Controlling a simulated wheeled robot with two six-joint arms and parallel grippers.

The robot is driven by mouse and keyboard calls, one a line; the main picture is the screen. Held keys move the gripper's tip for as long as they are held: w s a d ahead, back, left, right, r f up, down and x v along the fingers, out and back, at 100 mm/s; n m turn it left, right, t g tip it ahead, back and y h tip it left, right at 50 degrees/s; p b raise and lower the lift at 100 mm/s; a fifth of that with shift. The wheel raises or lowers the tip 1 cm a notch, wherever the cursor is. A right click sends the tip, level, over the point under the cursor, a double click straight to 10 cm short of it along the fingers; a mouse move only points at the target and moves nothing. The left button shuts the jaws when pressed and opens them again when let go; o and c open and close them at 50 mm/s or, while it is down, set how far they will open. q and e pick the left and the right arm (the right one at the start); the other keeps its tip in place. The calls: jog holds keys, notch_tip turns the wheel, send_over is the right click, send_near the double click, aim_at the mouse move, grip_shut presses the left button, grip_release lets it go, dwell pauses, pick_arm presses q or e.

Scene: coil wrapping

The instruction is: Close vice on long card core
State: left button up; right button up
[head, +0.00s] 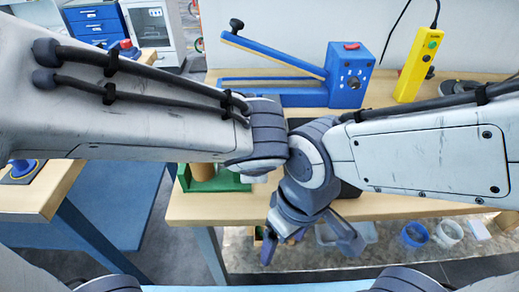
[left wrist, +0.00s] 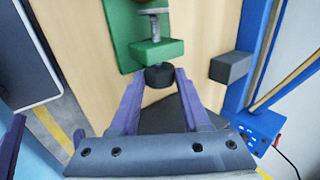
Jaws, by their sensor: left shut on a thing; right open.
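The green vice (head: 222,184) stands on the wooden bench, mostly hidden behind my arms in the head view. In the left wrist view its green block (left wrist: 152,54) carries a metal screw (left wrist: 154,22) and a black round knob (left wrist: 159,77). My left gripper (left wrist: 155,80) is shut on the black knob, a finger on either side. A tan cylinder (head: 204,171), perhaps the card core, shows in part at the green vice in the head view. How the jaws sit on it is hidden. My right gripper (head: 307,244) is open and empty, pointing down over the bench's front edge.
A blue lever machine (head: 349,92) and a yellow button box (head: 416,68) stand at the back of the bench. A grey block (left wrist: 230,67) sits beside the vice. Several containers (head: 448,232) lie below the front edge. A second table (head: 45,196) is at left.

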pick_arm(q)
jog(key=shift+w+d+r+g+p, duration=0.15)
jog(key=shift+g+p, duration=0.4)
jog(key=shift+p, duration=1.7)
jog(key=shift+w+d+r+g+p, duration=0.1)
jog(key=shift+r+g+p, duration=0.35)
jog(key=shift+p, duration=1.75)
jog(key=shift+w+d+g+p, duration=0.15)
jog(key=shift+g+p, duration=0.55)
jog(key=shift+p, duration=1.55)
jog(key=shift+s+f, duration=0.1)
jog(key=shift+f, duration=0.2)
jog(key=o, duration=0.8)
jog(key=shift+a, duration=0.1)
jog(key=t+b, duration=0.1)
jog(key=b, duration=0.5)
jog(key=s+f+t+b, duration=0.1)
jog(key=t+b, duration=0.1)
jog(key=b, duration=0.5)
jog(key=shift+d, duration=0.2)
jog(key=shift+r, duration=0.35)
jog(key=shift+w, duration=0.1)
jog(key=shift+a, duration=0.1)
